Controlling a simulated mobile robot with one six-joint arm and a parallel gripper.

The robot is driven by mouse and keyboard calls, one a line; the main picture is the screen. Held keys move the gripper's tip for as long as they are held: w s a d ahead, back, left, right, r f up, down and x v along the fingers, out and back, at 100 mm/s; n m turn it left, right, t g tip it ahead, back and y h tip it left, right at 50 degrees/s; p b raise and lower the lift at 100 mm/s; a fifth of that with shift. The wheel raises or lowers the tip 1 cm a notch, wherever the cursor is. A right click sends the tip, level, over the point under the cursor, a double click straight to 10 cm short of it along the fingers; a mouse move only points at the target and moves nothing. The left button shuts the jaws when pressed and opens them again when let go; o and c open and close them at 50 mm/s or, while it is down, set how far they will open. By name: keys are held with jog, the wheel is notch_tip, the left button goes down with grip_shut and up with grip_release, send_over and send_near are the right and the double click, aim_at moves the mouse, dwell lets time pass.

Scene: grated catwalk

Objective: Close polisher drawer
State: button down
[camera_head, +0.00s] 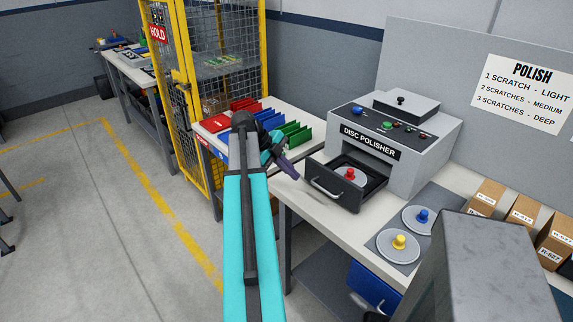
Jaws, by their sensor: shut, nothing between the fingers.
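The grey disc polisher (427,137) stands on the bench at the right. Its dark drawer (376,188) is pulled out at the front and has a metal handle (326,190). A grey disc with a red knob (349,174) lies in the drawer. My gripper (293,175) is shut and empty, at the end of my turquoise arm. In the picture it is just left of the drawer front and seems apart from it; the depth between them is hard to judge.
Discs with blue (422,215) and yellow (398,241) knobs lie on a grey mat (408,262) right of the drawer. Small cardboard boxes (521,212) stand farther right. Red, blue and green racks (290,131) stand behind my arm, beside a yellow mesh cage (181,85).

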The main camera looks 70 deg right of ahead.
jog(key=shift+s+d+f+p, duration=0.2)
jog(key=shift+s+d+p, duration=0.1)
jog(key=shift+s+d, duration=0.3)
jog(key=shift+s+d+f+p, duration=0.2)
jog(key=shift+s+d+p, duration=0.15)
jog(key=shift+d, duration=0.35)
jog(key=shift+s+d+f+p, duration=0.2)
jog(key=shift+s+d+p, duration=0.1)
jog(key=shift+s+d, duration=0.3)
jog(key=shift+w, duration=0.1)
